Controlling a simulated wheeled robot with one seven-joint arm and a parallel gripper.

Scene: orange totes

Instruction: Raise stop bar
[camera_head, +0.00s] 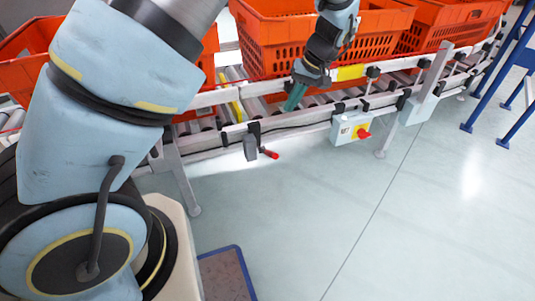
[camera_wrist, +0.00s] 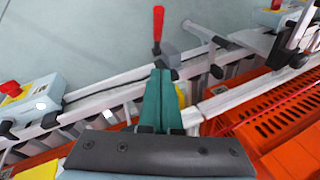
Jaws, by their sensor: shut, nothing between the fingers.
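The stop bar appears to be the yellow bar (camera_head: 237,107) lying among the conveyor rollers, left of my gripper in the head view. A little yellow (camera_wrist: 180,95) shows beside my fingers in the wrist view. A red-handled lever (camera_head: 268,153) hangs on the conveyor's near side; its red grip (camera_wrist: 157,27) is beyond my fingertips in the wrist view. My gripper (camera_head: 293,97) has green fingers pointing down at the near rail. The fingers (camera_wrist: 160,82) are together, with nothing between them. Whether they touch the rail or bar I cannot tell.
Orange totes (camera_head: 270,58) stand on the roller conveyor (camera_head: 220,140). A control box with a red button (camera_head: 350,128) is on the near side, right of my gripper. A blue frame (camera_head: 500,75) stands at right. The floor in front is mostly clear.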

